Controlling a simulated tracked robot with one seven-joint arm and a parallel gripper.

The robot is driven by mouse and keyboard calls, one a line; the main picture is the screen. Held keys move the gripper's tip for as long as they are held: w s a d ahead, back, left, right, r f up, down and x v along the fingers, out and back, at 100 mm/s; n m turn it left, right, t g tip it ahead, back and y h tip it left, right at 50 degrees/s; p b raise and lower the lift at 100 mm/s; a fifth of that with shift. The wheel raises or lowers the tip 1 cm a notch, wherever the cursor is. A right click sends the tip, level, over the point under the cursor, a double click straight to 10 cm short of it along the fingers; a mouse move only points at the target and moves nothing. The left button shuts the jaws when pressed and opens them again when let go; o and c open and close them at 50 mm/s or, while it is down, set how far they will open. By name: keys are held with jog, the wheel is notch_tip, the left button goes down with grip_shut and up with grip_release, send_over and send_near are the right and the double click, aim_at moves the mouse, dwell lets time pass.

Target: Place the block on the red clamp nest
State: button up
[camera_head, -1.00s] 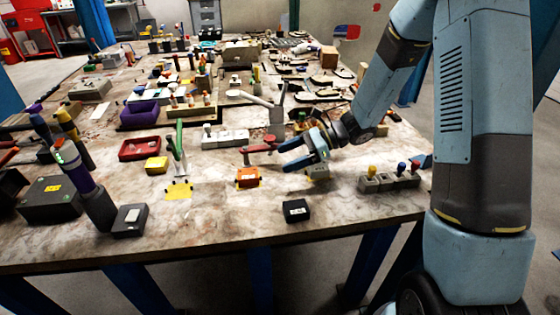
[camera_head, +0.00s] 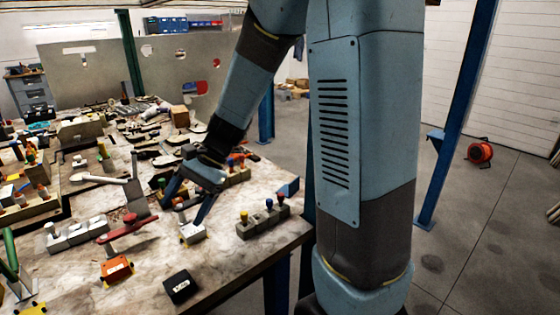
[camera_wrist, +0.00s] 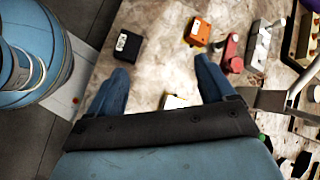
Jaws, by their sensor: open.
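A pale block with yellow edges (camera_head: 192,233) lies on the table below my gripper (camera_head: 181,212). In the wrist view this pale block (camera_wrist: 173,102) shows between my fingers, partly hidden by the gripper body. My gripper is open and empty, fingers pointing down around or just above it; contact cannot be told. The red clamp (camera_head: 122,228) stands to the left, its red lever also in the wrist view (camera_wrist: 231,55). An orange block (camera_head: 115,270) with yellow at its edges sits in front of the clamp; any nest surface under it is hidden.
A black labelled block (camera_head: 180,287) lies near the table's front edge. A grey block with coloured knobs (camera_head: 262,219) stands right of my gripper. A pale multi-part block (camera_head: 77,235) and a green-handled clamp (camera_head: 10,250) are at left. Bare table lies between the black and pale blocks.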

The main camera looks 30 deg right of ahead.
jog(key=s+d+r+n+t+h, duration=0.8)
jog(key=s+d+r, duration=0.5)
jog(key=d, duration=0.4)
jog(key=shift+s, duration=0.25)
